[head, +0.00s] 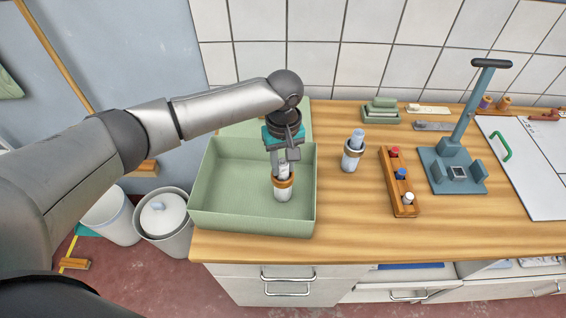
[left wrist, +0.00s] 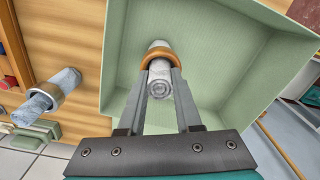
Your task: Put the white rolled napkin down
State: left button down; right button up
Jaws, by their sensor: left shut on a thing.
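The white rolled napkin (head: 283,193) has a brown ring around it. My left gripper (head: 283,172) points down and is shut on it. In the left wrist view the two fingers (left wrist: 161,74) close on the white roll (left wrist: 159,90) beside the ring (left wrist: 162,54). The napkin is upright within the walls of the green bin (head: 235,220). I cannot tell whether its lower end touches the bin's floor. The green bin's wall also shows in the left wrist view (left wrist: 268,70). My right gripper is not in view.
A blue-grey rolled napkin (head: 356,140) in a pale ring stands right of the bin. Beyond it are a wooden rack (head: 397,190) with coloured pieces and a blue-grey stand (head: 455,165). The bin's visible floor around the held napkin is clear.

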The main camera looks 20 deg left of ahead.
pick_arm(q)
jog(key=shift+f, duration=0.15)
jog(key=c, duration=0.6)
grip_release()
notch_tip(320, 180, up, 12)
jog(key=shift+r, duration=0.25)
